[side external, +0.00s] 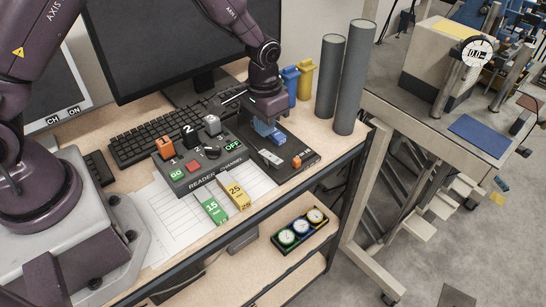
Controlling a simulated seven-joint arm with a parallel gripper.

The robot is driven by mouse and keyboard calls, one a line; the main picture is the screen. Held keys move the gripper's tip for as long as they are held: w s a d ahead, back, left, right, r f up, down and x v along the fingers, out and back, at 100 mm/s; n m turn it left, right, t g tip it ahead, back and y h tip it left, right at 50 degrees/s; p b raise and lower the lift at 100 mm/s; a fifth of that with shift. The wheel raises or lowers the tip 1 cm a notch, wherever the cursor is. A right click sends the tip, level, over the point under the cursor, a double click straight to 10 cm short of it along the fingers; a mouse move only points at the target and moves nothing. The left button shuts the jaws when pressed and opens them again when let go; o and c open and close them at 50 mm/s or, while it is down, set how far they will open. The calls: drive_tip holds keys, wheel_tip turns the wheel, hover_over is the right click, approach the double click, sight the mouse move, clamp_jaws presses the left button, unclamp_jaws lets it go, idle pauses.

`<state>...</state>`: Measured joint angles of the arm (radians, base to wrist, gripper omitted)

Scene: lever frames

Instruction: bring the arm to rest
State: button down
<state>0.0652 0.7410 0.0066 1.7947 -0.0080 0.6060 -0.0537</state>
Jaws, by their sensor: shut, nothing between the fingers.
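My gripper (262,116) points down over the right part of a dark control panel on the desk. Its fingers are shut and hold nothing. A blue block-like part (268,132) is on the panel just below and beside the fingertips; whether they touch it cannot be told.
A black keyboard (140,147) and a monitor (160,50) stand behind the panel. Blue (290,82) and yellow (305,78) bins and two tall grey cylinders (354,80) stand to the right. Green (214,209) and yellow (236,194) blocks lie in front, near the desk edge.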

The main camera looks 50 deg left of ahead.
drive_tip(key=shift+r, duration=0.65)
drive_tip(key=shift+s+f, duration=0.1)
drive_tip(key=shift+s, duration=0.25)
drive_tip(key=s+a+r+t, duration=0.2)
drive_tip(key=s+r+t, duration=0.3)
drive_tip(key=s+r, duration=1.6)
wheel_tip(320, 180, up, 4)
drive_tip(key=shift+a+f+t, duration=0.1)
drive_tip(key=shift+a+t, duration=0.15)
drive_tip(key=shift+t, duration=0.05)
